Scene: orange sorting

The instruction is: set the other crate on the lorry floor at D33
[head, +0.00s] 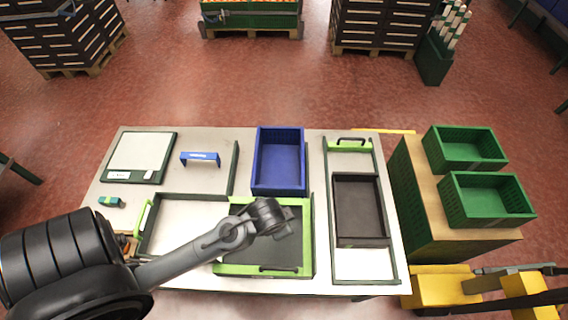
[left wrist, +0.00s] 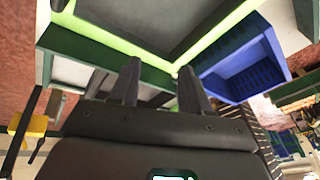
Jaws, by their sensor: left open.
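Two green crates stand on a wooden-topped block at the right in the head view: a far crate (head: 432,151) and a near crate (head: 495,220). Both look empty. A blue crate (head: 278,191) stands at the back middle of the table; it also shows in the left wrist view (left wrist: 240,72). My left gripper (head: 272,217) is over the lime-edged tray, in front of the blue crate. In the left wrist view its fingers (left wrist: 160,88) are apart with nothing between them. My right gripper is not in view. I cannot make out a D33 mark or tell which surface is the lorry floor.
The table (head: 215,138) holds a lime-edged tray (head: 308,240), a long dark-framed tray (head: 388,225) with a dark inset, a white panel (head: 140,152) and a blue handle (head: 200,157). Yellow equipment (head: 440,290) stands at the lower right.

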